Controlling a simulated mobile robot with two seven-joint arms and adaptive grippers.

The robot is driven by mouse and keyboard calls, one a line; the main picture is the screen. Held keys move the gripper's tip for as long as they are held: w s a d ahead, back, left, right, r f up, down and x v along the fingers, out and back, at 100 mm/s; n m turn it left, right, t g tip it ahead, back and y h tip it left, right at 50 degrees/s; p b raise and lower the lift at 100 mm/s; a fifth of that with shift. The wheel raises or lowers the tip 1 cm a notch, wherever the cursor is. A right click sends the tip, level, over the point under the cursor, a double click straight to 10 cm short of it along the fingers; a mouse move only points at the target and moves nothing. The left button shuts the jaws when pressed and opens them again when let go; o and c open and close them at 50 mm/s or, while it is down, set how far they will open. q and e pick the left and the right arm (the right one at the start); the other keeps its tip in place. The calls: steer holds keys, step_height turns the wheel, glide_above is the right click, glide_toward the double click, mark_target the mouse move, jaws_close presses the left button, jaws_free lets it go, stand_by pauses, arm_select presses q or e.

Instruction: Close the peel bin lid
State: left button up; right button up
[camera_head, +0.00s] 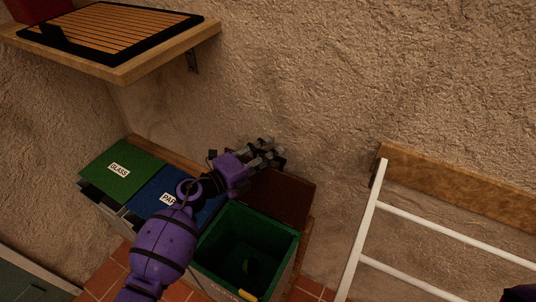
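The peel bin (203,271) stands open at the bottom centre, with a dark green inside and a small yellow-green scrap at its bottom. Its brown lid (290,198) is raised, tilted back towards the wall behind the bin. My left gripper (271,154) is over the lid's upper left part, its fingers apart and nothing seen between them. I cannot tell whether it touches the lid. My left arm hides part of the bin's left side. My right gripper is not in view; only a bit of my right arm shows at the bottom right corner.
A bin with a green lid marked GLASS (122,172) and one with a blue lid marked PAPER (160,192) stand left of it, both shut. A wooden shelf (150,66) juts out above left. A white rail frame (362,235) stands at right. The rough wall is close behind.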

arm_select(q)
jaws_close()
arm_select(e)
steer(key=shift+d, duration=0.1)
